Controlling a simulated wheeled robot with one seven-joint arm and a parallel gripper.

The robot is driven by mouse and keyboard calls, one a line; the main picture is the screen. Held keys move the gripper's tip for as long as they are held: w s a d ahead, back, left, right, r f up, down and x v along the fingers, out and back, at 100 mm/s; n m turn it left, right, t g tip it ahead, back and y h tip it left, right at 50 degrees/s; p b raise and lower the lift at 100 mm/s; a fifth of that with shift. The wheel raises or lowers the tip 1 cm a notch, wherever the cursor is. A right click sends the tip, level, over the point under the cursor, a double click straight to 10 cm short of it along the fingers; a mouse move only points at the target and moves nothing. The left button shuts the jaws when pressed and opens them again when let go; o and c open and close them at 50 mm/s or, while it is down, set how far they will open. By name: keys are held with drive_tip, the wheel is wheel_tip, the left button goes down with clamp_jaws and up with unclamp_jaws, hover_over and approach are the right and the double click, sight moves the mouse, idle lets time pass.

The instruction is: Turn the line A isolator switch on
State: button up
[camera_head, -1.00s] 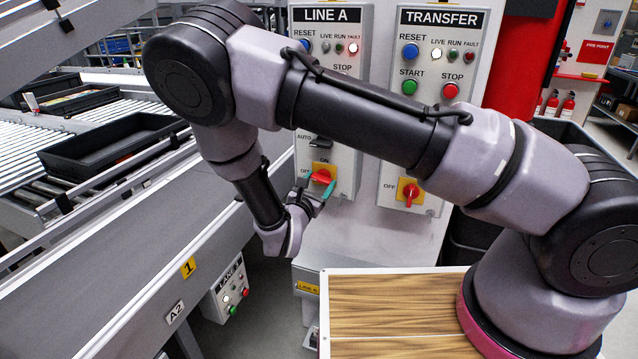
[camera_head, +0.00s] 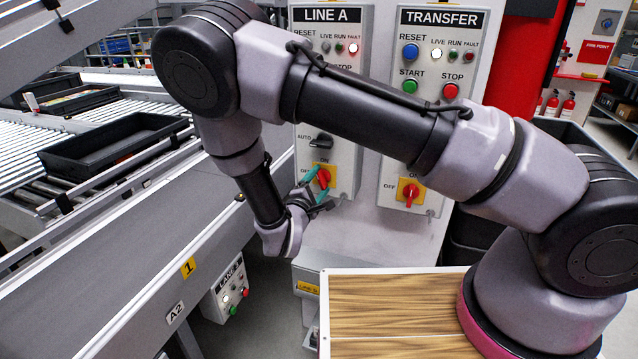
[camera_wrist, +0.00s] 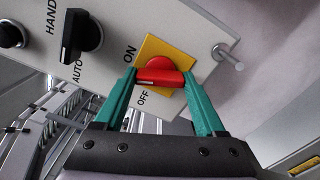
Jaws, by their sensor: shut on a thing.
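The line A isolator switch is a red rotary handle (camera_head: 324,179) on a yellow plate (camera_head: 318,168), low on the LINE A panel. It also shows in the wrist view (camera_wrist: 160,77), where its pointing end lies between the ON and OFF marks. My gripper (camera_head: 317,190) is at the panel with its teal fingers on either side of the handle, shut on it. The wrist view shows the fingers (camera_wrist: 160,90) reaching to both ends of the handle. In the head view the handle stands steeply tilted, partly hidden by the fingers.
A black AUTO/HAND selector (camera_head: 321,141) sits just above the isolator. The TRANSFER panel (camera_head: 425,130) with its own red isolator (camera_head: 410,192) stands to the right. A conveyor (camera_head: 150,230) runs along the left. A wood-topped surface (camera_head: 400,305) is in front. My arm crosses the LINE A panel.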

drive_tip(key=shift+m, duration=2.3)
drive_tip(key=o, duration=1.3)
drive_tip(key=v, duration=1.1)
